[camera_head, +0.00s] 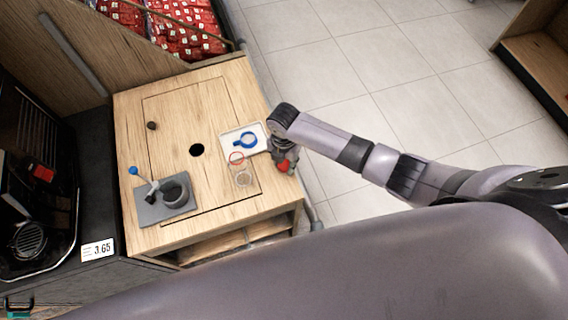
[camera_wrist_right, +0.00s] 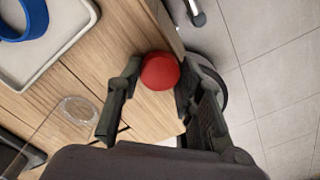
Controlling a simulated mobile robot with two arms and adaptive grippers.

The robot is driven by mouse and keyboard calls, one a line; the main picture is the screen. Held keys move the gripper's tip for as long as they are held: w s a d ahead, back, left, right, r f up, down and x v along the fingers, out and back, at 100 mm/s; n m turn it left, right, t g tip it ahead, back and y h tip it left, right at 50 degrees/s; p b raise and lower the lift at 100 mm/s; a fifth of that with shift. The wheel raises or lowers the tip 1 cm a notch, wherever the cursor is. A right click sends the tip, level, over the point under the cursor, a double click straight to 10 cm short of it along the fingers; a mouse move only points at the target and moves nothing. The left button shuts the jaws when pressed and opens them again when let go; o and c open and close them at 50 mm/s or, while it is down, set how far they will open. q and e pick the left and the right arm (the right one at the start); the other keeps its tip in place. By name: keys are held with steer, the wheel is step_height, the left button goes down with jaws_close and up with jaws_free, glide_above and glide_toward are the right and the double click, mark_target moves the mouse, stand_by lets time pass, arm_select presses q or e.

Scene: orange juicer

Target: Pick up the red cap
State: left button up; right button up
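The red cap (camera_wrist_right: 160,72) is round and sits near the right edge of the wooden table, between the fingertips of my right gripper in the right wrist view. In the head view a part of the cap (camera_head: 283,166) shows red below the wrist, partly covered by the gripper. My right gripper (camera_wrist_right: 158,78) has its fingers apart, one on each side of the cap. A thin gap seems to show at the left finger; contact at the right finger is unclear. My left gripper does not show.
A white tray (camera_head: 256,132) with a blue ring-shaped tool (camera_head: 245,140) lies left of the right gripper. A clear cup (camera_head: 241,176) with a red rim stands close by.

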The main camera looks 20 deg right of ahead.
steer(key=shift+c, duration=1.1)
steer(key=shift+r, duration=0.1)
